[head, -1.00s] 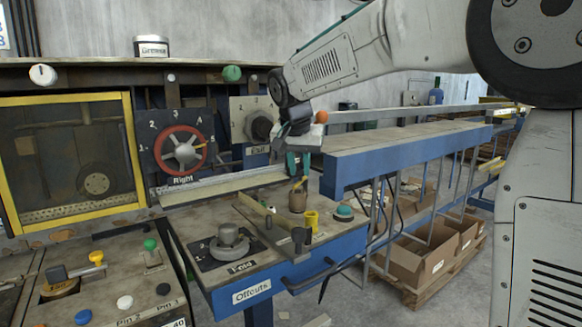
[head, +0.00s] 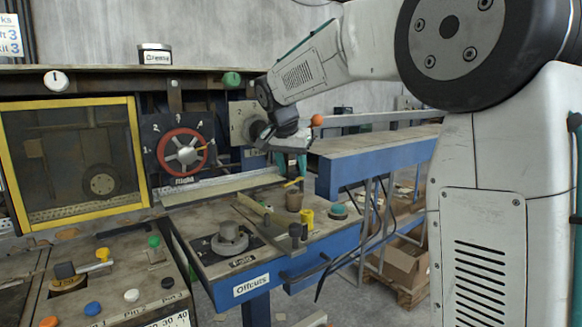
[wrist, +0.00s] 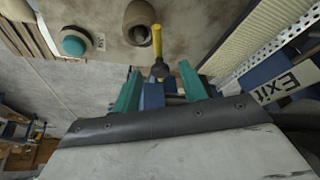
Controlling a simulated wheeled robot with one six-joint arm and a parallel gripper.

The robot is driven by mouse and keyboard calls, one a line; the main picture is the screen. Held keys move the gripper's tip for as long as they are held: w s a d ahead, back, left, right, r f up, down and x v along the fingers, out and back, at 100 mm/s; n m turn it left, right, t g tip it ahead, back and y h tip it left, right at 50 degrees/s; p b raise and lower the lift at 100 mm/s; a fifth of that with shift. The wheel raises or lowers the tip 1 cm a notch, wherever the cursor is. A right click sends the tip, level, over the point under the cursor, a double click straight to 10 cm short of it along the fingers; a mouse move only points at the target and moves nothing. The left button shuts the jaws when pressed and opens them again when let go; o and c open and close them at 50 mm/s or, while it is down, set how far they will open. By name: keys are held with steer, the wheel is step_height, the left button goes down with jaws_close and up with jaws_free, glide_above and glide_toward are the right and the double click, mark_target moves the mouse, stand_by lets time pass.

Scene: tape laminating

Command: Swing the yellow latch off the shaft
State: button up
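The yellow latch (head: 292,183) is a short yellow bar near the top of a brown cylinder (head: 294,201) on the bench. In the wrist view the latch (wrist: 157,42) runs to a dark round end, beside the hollow brown cylinder (wrist: 138,20). I cannot tell which part is the shaft. My gripper (wrist: 160,86) has two teal fingers, spread apart with nothing clearly held between them. The latch's dark end shows just beyond the gap.
A long bar (head: 262,215) lies across the bench. A red-rimmed wheel (head: 182,152) is on the back panel. A blue beam (head: 335,178) runs off to the right.

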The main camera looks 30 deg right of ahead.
steer(key=v, duration=0.7)
steer(key=shift+r, duration=0.35)
steer(key=shift+s+a, duration=0.1)
steer(key=shift+a, duration=0.05)
